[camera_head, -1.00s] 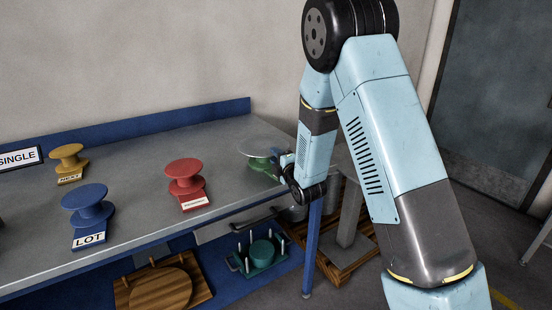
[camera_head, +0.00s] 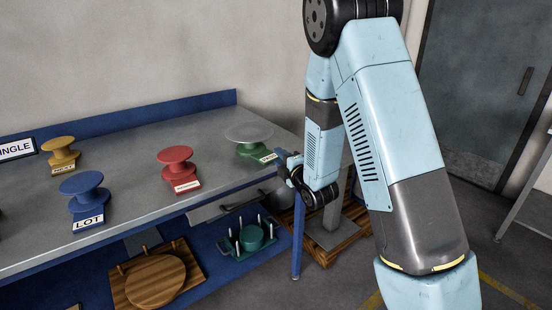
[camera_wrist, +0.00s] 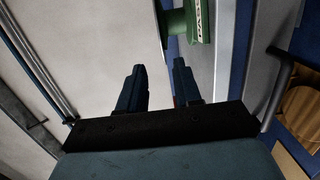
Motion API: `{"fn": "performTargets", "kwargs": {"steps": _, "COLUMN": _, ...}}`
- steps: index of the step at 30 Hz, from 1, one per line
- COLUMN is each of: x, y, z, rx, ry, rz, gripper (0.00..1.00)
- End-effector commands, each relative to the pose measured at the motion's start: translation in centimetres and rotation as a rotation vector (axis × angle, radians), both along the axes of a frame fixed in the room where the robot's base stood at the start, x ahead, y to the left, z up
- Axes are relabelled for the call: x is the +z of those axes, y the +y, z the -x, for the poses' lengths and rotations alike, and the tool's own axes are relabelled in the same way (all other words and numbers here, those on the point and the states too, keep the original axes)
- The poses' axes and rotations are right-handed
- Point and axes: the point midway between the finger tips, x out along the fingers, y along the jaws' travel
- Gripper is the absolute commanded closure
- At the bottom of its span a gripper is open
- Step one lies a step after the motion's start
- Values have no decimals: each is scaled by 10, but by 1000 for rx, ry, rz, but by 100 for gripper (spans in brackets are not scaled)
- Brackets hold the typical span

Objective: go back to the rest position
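My gripper (camera_wrist: 159,72) shows its two dark fingers apart with nothing between them in the wrist view. In the head view my gripper (camera_head: 284,160) is at the right end of the workbench, just right of the green spool-shaped stand. That green stand (camera_head: 252,150) has a wide pale grey disc (camera_head: 249,132) on its top and a white label at its foot. The stand's base and label (camera_wrist: 197,22) also show at the top of the wrist view, apart from the fingers.
The workbench (camera_head: 135,190) carries red (camera_head: 176,165), blue (camera_head: 83,192) and yellow (camera_head: 61,152) stands. Below are a round wooden board (camera_head: 155,281) and a teal pegged fixture (camera_head: 251,238). A pallet (camera_head: 335,245) lies right of the bench leg. A door (camera_head: 478,90) is at the right.

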Motion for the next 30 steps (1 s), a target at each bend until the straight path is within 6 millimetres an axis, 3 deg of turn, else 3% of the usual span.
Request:
{"fn": "performTargets", "kwargs": {"steps": 13, "x": 8, "y": -5, "z": -1, "rx": -15, "ry": 27, "rz": -18, "gripper": 67}}
{"fn": "performTargets", "kwargs": {"steps": 22, "x": 53, "y": -42, "z": 1, "rx": -145, "ry": 248, "rz": -164, "gripper": 67}}
{"fn": "performTargets", "kwargs": {"steps": 30, "x": 95, "y": -83, "z": 24, "rx": -297, "ry": 463, "rz": -340, "gripper": 67}}
